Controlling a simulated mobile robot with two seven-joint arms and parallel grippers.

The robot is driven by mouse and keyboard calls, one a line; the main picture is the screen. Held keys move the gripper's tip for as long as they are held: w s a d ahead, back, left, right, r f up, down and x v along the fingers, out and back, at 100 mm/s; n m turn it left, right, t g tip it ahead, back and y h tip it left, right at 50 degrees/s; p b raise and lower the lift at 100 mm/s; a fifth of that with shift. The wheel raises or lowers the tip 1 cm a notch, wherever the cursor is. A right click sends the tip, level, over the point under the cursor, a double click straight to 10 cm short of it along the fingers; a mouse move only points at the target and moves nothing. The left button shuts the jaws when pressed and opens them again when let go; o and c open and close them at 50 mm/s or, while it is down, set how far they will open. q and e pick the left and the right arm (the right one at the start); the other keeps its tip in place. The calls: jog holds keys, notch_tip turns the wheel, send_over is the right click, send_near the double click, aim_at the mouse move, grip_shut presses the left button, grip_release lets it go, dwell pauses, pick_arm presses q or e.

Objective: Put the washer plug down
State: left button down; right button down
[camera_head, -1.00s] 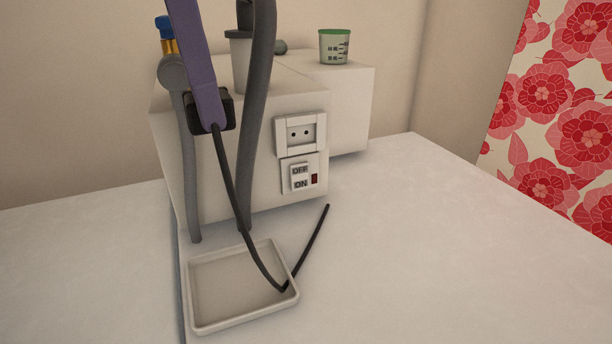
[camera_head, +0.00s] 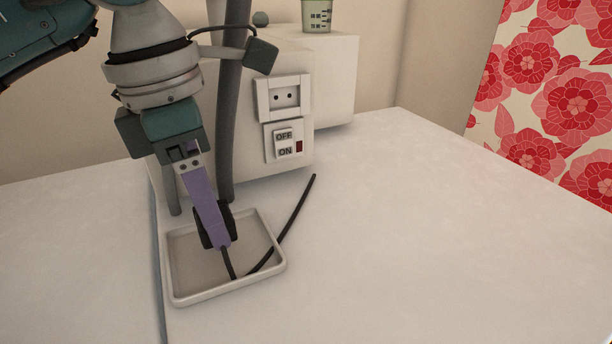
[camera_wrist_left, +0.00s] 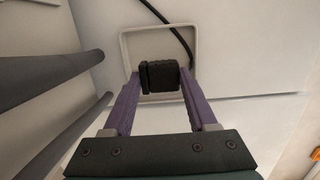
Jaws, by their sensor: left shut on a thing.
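My left gripper (camera_head: 222,240) reaches down from the upper left in the head view, over the shallow pale tray (camera_head: 195,294). Its purple fingers are shut on the black washer plug (camera_head: 232,222). In the left wrist view the plug (camera_wrist_left: 160,75) sits between the two fingertips, in front of the tray (camera_wrist_left: 127,48). I cannot tell whether the plug touches the tray floor. Its black cable (camera_head: 295,213) runs down into the tray and out over its right rim. My right gripper is not in view.
Behind the tray stands a white box with a socket (camera_head: 285,97) and an OFF/ON switch (camera_head: 284,142). A thick grey hose (camera_head: 232,110) hangs close behind the gripper. A green-rimmed cup (camera_head: 316,15) stands on the box. The right of the table is clear.

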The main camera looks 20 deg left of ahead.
aim_at(197, 219)
pick_arm(q)
notch_tip(197, 219, down, 3)
jog(key=shift+r, duration=0.1)
jog(key=shift+f+b, duration=0.2)
jog(key=shift+b, duration=0.1)
jog(key=shift+c, duration=1)
grip_release()
jog(key=shift+r+p, duration=0.3)
jog(key=shift+r, duration=0.25)
notch_tip(197, 219, up, 11)
jog(key=s+p, duration=0.1)
jog(key=shift+a+r, duration=0.15)
jog(key=shift+a, duration=0.3)
